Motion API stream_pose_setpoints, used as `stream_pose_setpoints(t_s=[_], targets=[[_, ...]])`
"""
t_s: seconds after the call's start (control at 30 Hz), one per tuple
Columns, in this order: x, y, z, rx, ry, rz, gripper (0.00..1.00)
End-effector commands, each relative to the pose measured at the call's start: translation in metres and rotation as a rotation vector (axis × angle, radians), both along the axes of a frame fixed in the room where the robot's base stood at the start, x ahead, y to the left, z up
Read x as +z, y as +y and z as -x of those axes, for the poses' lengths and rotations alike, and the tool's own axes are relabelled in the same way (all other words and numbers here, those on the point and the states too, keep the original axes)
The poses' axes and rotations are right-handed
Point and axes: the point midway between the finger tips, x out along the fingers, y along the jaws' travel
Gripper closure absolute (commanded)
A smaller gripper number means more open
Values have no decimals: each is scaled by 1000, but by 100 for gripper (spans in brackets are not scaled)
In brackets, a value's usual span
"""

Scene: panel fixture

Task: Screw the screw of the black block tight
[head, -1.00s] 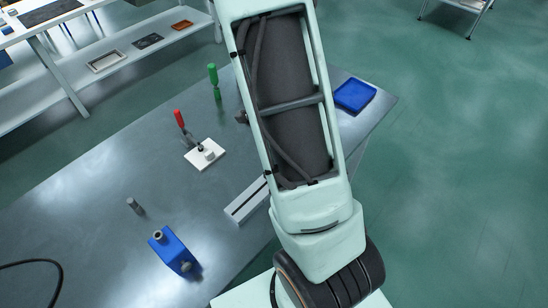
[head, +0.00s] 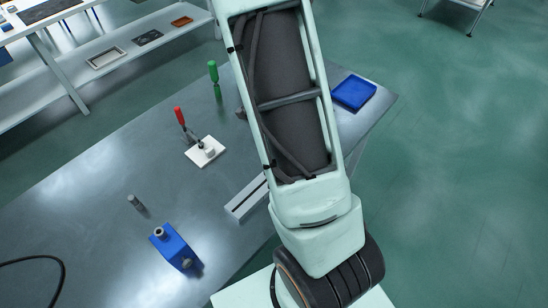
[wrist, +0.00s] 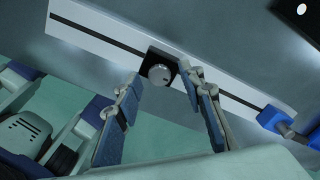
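In the wrist view, a black block (wrist: 150,56) sits on a white rail with a dark slot (wrist: 100,32). A round grey screw head (wrist: 160,74) shows on the block's face toward me. My gripper (wrist: 163,78) is open, with one finger on each side of the screw head. The fingers look apart from the screw, but the exact gap cannot be told. In the head view, part of the rail (head: 246,199) shows left of my arm. The black block and my gripper are hidden there.
On the grey table (head: 90,200) stand a blue block (head: 174,248), a grey peg (head: 137,203), a red-handled clamp on a white plate (head: 206,152) and a green-handled tool (head: 213,75). A blue tray (head: 354,93) is at the right. A blue part (wrist: 277,121) is near the rail's right end.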

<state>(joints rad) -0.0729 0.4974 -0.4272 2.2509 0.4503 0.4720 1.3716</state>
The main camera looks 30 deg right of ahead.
Motion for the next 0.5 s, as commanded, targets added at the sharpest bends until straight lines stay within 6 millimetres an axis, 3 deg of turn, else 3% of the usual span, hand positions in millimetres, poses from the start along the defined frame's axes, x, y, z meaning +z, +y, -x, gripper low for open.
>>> stream_pose_setpoints(t_s=[0.27,0.5], targets=[[11,0,-1,1,-3,1,64],[54,1,-2,5,-7,0,64]])
